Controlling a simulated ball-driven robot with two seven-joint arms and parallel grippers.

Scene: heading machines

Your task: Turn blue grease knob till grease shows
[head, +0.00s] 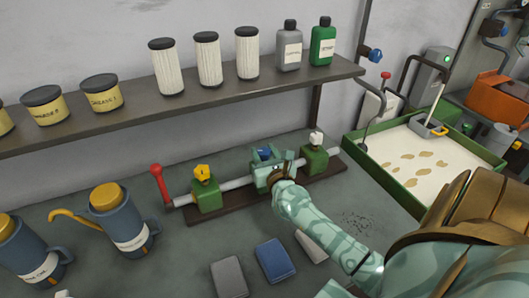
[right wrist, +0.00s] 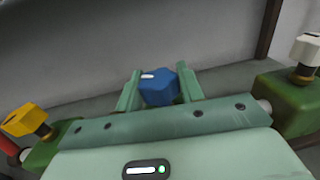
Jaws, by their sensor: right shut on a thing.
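The blue grease knob (head: 265,154) sits on the middle of a pipe assembly on the bench. It has a white mark on top and shows large in the right wrist view (right wrist: 158,87). My right gripper (head: 266,158) reaches in from the lower right, its two fingers on either side of the knob in the right wrist view (right wrist: 158,88). It is shut on the knob. The block under the knob is hidden by my gripper. No grease shows in either view. My left gripper is not in view.
A yellow knob (head: 202,172) and a white knob (head: 316,138) stand on green blocks either side. A red lever (head: 158,183) rises at the pipe's left end. A shelf (head: 200,107) with jars, filters and bottles runs behind. Oil cans (head: 125,225) stand left; a green tray (head: 385,183) lies right.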

